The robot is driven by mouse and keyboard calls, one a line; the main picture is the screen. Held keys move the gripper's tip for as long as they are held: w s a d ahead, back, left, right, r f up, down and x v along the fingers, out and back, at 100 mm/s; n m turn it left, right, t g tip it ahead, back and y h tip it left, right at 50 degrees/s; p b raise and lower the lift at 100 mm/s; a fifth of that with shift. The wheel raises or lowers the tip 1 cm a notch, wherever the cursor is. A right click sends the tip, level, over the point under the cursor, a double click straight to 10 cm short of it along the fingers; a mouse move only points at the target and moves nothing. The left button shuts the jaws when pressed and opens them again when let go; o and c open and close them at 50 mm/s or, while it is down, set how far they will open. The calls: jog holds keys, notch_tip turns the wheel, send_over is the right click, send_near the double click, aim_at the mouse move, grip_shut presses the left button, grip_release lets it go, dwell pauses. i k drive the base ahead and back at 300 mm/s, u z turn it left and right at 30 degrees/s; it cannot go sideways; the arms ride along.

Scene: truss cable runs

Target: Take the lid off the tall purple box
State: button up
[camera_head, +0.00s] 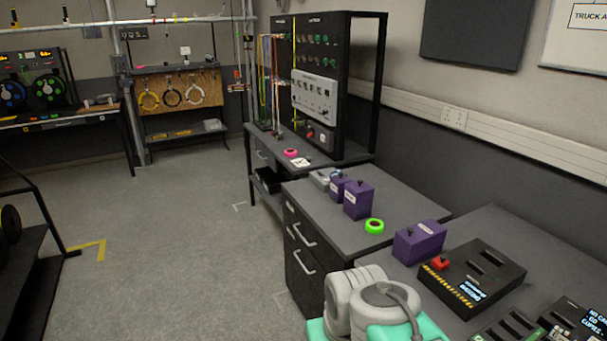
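The tall purple box (357,202) stands upright on the dark grey cabinet top, near its middle. A small dark knob shows on its top, and a pale label is on its front-left face. Its lid appears to be on; the seam is too small to make out. A smaller purple box (337,188) stands just behind and left of it. A wider, lower purple box (419,243) with a pale label sits on the nearer bench to the right. My grey and teal arm shows at the bottom, folded low, but my gripper is not in view.
A green tape roll (374,226) lies just right of the tall box. A grey item (321,178) lies behind the purple boxes. A black device with a red button (471,279) sits on the near bench. The cabinet's front-left top and the floor to the left are clear.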

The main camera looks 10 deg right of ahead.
aim_at(359, 187)
jog(key=u, duration=0.35)
jog(key=i, duration=2.05)
jog(key=z, duration=0.25)
jog(key=i, duration=1)
jog(key=z, duration=0.1)
